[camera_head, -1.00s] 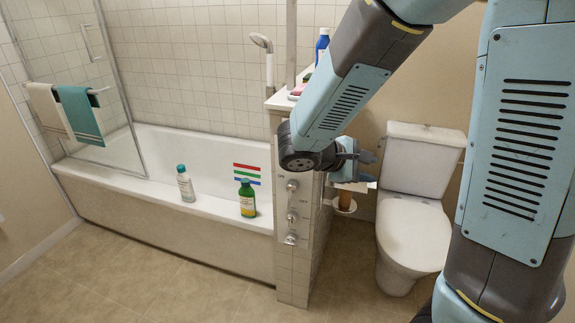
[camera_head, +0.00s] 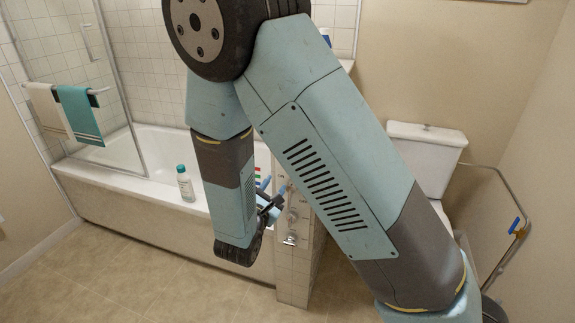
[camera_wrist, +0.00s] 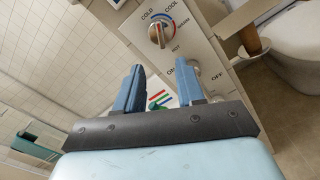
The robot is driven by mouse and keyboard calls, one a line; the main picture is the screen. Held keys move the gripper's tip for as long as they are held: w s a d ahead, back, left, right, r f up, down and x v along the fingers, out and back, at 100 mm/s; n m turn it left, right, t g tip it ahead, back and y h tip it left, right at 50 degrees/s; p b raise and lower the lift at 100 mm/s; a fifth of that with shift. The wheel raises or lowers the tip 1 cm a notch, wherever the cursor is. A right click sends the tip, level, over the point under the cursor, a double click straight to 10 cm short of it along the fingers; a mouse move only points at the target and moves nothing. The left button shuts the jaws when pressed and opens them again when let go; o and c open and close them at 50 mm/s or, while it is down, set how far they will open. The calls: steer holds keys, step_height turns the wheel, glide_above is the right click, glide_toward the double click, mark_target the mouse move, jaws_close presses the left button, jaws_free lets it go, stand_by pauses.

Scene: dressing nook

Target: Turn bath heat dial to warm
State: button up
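The bath heat dial (camera_wrist: 158,33) is a round knob on the pale panel (camera_wrist: 200,47), seen in the wrist view. A blue-to-red arc and the labels COLD, COOL, WARM and HOT surround it. I cannot tell for sure which label it points at. My gripper (camera_wrist: 159,88) is open and empty, its two blue fingers apart from each other and below the dial in the picture. The right finger partly hides a second control between ON and OFF. In the head view my gripper (camera_head: 266,197) is beside the tiled post's knobs (camera_head: 293,215), partly hidden by my arm.
The toilet (camera_head: 424,153) stands right of the post, with a rail (camera_head: 510,185) farther right. The floor in front of the tub is clear. Towels (camera_head: 80,115) hang at left.

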steer(key=x, duration=1.3)
steer(key=shift+c, duration=0.4)
steer(key=shift+s, duration=0.1)
jaws_close()
